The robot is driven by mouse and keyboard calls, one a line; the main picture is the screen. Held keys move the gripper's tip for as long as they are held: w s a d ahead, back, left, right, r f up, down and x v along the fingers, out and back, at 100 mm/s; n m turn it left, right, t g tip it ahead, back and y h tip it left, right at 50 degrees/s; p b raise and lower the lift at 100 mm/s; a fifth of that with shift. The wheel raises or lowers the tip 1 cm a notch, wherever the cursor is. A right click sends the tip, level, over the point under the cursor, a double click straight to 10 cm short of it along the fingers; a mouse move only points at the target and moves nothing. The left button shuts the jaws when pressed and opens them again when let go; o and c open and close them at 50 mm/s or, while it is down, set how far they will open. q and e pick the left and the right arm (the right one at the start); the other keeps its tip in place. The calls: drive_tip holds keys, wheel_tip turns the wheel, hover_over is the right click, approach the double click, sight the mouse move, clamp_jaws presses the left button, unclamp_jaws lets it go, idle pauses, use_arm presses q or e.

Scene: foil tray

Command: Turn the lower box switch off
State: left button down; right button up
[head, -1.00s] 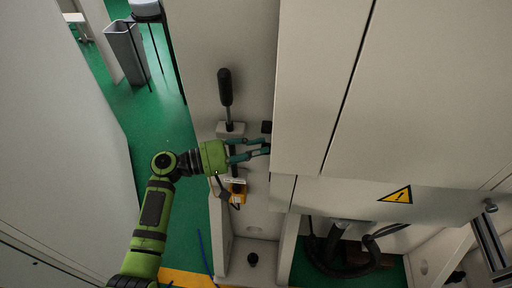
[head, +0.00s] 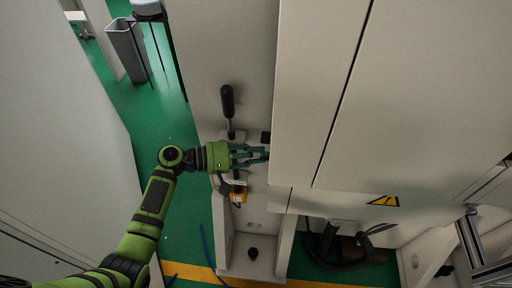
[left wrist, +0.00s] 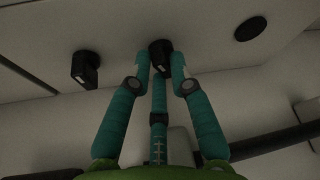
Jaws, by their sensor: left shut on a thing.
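My left gripper (head: 266,153) reaches in from the left to the pale box front. In the left wrist view my left gripper (left wrist: 160,66) is shut on a small black switch knob (left wrist: 160,50), with a finger on each side of it. The fingers partly hide this knob. A second black switch knob (left wrist: 86,70) stands free to its left on the same pale panel. In the head view one black switch (head: 266,137) shows just above the fingertips; the held one is hidden there. My right gripper is not in view.
A black lever handle (head: 228,101) stands upright above my left gripper. A yellow part (head: 238,194) sits below it. Large pale cabinet panels fill the right, with a yellow warning sign (head: 383,201). A round black disc (left wrist: 250,28) is on the panel.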

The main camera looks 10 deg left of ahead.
use_arm(q)
drive_tip(key=shift+n+p, duration=0.6)
drive_tip(key=shift+p, duration=0.05)
drive_tip(key=c, duration=1.1)
unclamp_jaws()
drive_tip(key=v, duration=0.8)
drive_tip(key=shift+w+r, duration=0.1)
drive_tip(key=shift+r, duration=0.1)
